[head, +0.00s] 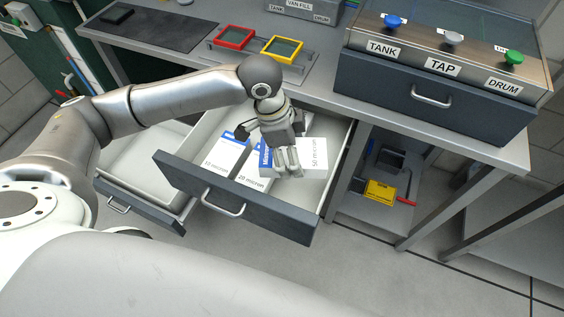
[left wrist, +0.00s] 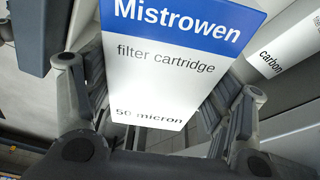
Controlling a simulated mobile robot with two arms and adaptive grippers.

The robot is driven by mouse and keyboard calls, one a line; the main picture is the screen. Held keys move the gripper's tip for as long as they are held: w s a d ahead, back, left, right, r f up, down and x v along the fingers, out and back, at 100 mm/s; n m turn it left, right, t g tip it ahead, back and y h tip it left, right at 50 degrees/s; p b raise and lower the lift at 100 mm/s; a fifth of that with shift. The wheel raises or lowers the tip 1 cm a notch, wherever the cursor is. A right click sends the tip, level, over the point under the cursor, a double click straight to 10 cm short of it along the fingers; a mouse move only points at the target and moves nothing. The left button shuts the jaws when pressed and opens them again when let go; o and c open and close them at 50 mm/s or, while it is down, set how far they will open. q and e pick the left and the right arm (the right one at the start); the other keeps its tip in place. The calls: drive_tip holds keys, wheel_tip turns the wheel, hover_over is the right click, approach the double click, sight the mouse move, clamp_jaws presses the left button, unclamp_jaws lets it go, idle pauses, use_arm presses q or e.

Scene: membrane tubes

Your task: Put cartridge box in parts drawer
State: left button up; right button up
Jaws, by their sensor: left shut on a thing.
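My left gripper (head: 288,165) points down into this drawer and is shut on that box. In the left wrist view the cartridge box (left wrist: 165,75) sits between my left gripper's fingers (left wrist: 158,100), with a blue "Mistrowen" band and "filter cartridge 50 micron" on its face. Whether its base touches the drawer floor is hidden. My right gripper is not in view.
A white "Carbon" box (left wrist: 285,50) shows in the wrist view. A lower drawer (head: 140,205) is open at left. The bench with the valve panel (head: 440,62) is behind.

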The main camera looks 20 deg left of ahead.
use_arm(q)
wheel_tip(320, 180, down, 9)
drive_tip(key=shift+s+r+b, duration=0.1)
drive_tip(key=shift+r+b, duration=0.05)
drive_tip(key=shift+b, duration=0.15)
drive_tip(key=o, duration=1.2)
drive_tip(key=p+v, duration=0.1)
drive_tip(key=v, duration=1.1)
